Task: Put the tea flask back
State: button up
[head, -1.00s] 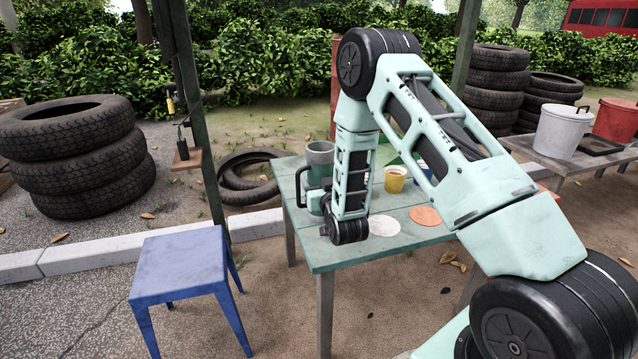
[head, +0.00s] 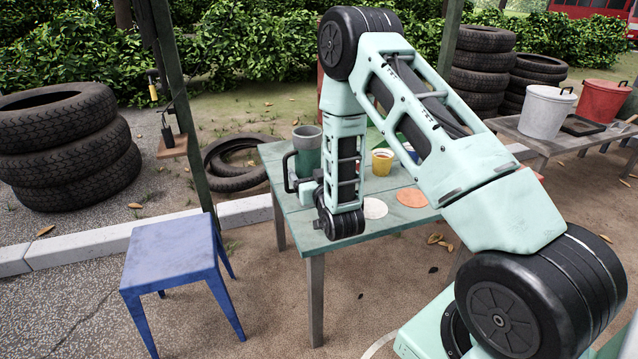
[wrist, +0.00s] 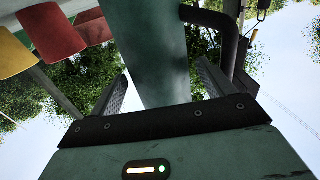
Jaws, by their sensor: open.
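The tea flask (head: 307,152) is a green cylinder with a grey top and a black handle on its left. It stands upright on the green table (head: 270,155), and my arm partly hides its right side. My gripper (wrist: 163,72) is open in the wrist view, with one finger on either side of a green cylinder that looks like the flask body (wrist: 150,45). I cannot tell whether the fingers touch it. In the head view my gripper is low beside the flask, mostly hidden by my wrist.
A yellow cup (head: 382,162), a white disc (head: 374,208) and an orange disc (head: 412,197) share the table. A blue stool (head: 172,252) stands front left. A post carries a small wooden shelf (head: 172,146) with a dark object. Tyres (head: 62,150) are stacked at left.

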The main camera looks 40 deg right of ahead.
jog(key=v, duration=0.8)
jog(key=w+a+r+n+g+y, duration=0.15)
jog(key=a+g+y, duration=0.35)
jog(key=a, duration=0.8)
jog(key=s+a+r+n+g+y, duration=0.2)
jog(key=s+a+n+g+y, duration=0.15)
jog(key=s+a, duration=0.5)
jog(key=s+a+r+n+g+h, duration=0.1)
jog(key=s+a+r+n+g, duration=0.1)
jog(key=s, duration=0.9)
jog(key=s+a+r+n+g+h, duration=0.2)
jog(key=s+r+g, duration=0.3)
jog(key=s, duration=0.5)
jog(key=shift+s+n+g, duration=0.4)
jog(key=shift+n+g, duration=0.5)
jog(key=shift+g, duration=0.05)
jog(key=shift+r, duration=0.25)
